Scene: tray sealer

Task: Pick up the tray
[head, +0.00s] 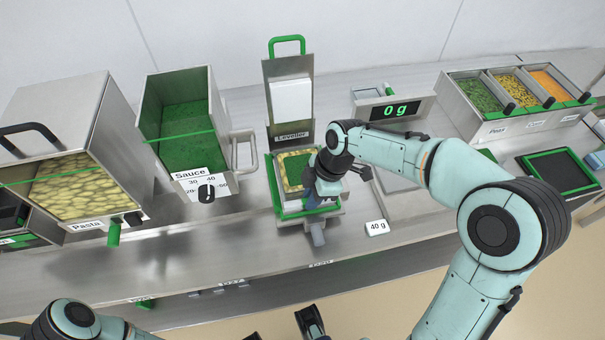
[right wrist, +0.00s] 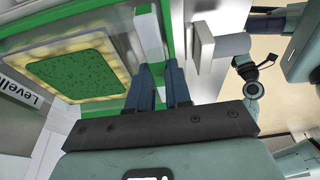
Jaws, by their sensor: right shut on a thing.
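The tray (head: 292,209) has a green rim and sits at the foot of the Leveller (head: 292,100). It holds yellow pasta with a green square layer on top, also clear in the right wrist view (right wrist: 75,80). My right gripper (head: 322,200) is at the tray's near right side, shut on its edge. In the right wrist view its two dark fingers (right wrist: 162,85) reach to the green and white edge; the exact contact is partly hidden. The right wrist covers part of the tray in the head view. Only a dark part of my left gripper (head: 310,320) shows at the bottom edge.
Left of the tray stand the Sauce bin (head: 182,115) and Pasta bin (head: 70,180). A scale display (head: 397,110) reading 0 g is behind right. Topping bins (head: 515,125) and a green-edged black panel (head: 560,170) lie farther right. The counter's front strip is mostly clear.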

